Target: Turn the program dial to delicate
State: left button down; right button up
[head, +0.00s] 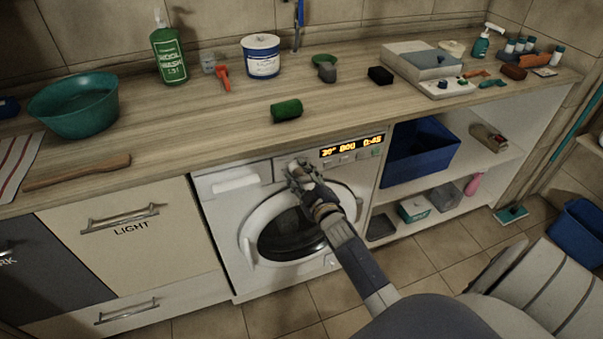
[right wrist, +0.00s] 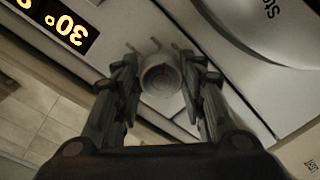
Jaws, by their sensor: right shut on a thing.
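The white washing machine (head: 285,255) stands under the wooden counter, with its round door closed. Its lit display (head: 352,147) shows orange text that looks like "30° BOU 0:45"; part of it shows in the right wrist view (right wrist: 62,25). The program dial (right wrist: 160,78) is a round, light knob between the fingers of my right gripper (right wrist: 160,85) in the right wrist view. My right gripper is shut on the dial. In the head view the gripper (head: 298,172) covers the dial, so its pointer cannot be read. My left gripper is not in view.
A green bowl (head: 77,104), a green bottle (head: 168,55) and a white tub (head: 262,57) stand further left and back. A blue bin (head: 420,152) sits on the shelf to the right.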

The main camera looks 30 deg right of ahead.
jog(key=m, duration=0.6)
jog(key=shift+w+r+m+t+p, duration=0.1)
jog(key=shift+r+m+t+p, duration=0.05)
jog(key=shift+m+t+p, duration=0.2)
jog(key=shift+m, duration=0.25)
jog(key=o, duration=1)
jog(key=shift+c, duration=0.2)
jog(key=shift+o, duration=0.6)
jog(key=shift+f, duration=0.2)
jog(key=shift+a, duration=0.1)
